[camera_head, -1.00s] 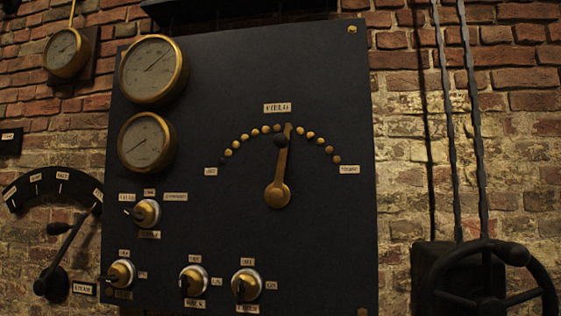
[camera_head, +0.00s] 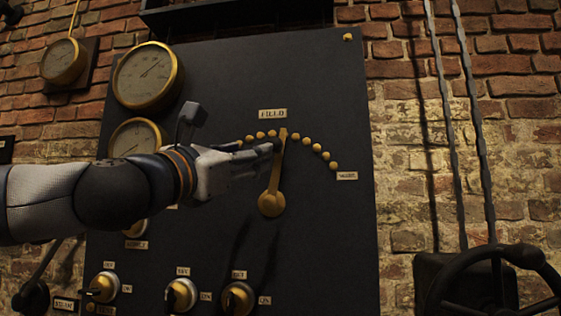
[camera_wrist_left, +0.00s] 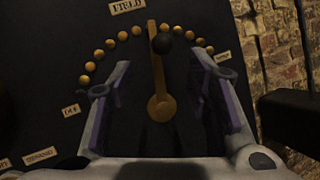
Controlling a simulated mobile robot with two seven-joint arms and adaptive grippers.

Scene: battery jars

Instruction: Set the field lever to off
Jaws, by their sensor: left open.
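The brass field lever (camera_head: 272,190) points almost straight up on the dark panel, under the FIELD label (camera_head: 272,114). In the left wrist view the lever (camera_wrist_left: 158,80) has a black knob (camera_wrist_left: 162,43) near its top, and an arc of brass studs runs to the OFF label (camera_wrist_left: 71,110) at the left. My left gripper (camera_head: 270,147) reaches in from the left, its fingertips at the knob in the head view. In the left wrist view its fingers (camera_wrist_left: 172,80) are open, one on each side of the lever. My arm hides the OFF label in the head view. My right gripper is not in view.
Two brass gauges (camera_head: 148,76) sit at the panel's upper left, the lower one partly hidden by my arm. Several rotary switches (camera_head: 182,295) line the panel's bottom. A dark handwheel (camera_head: 490,255) stands at the lower right by the brick wall.

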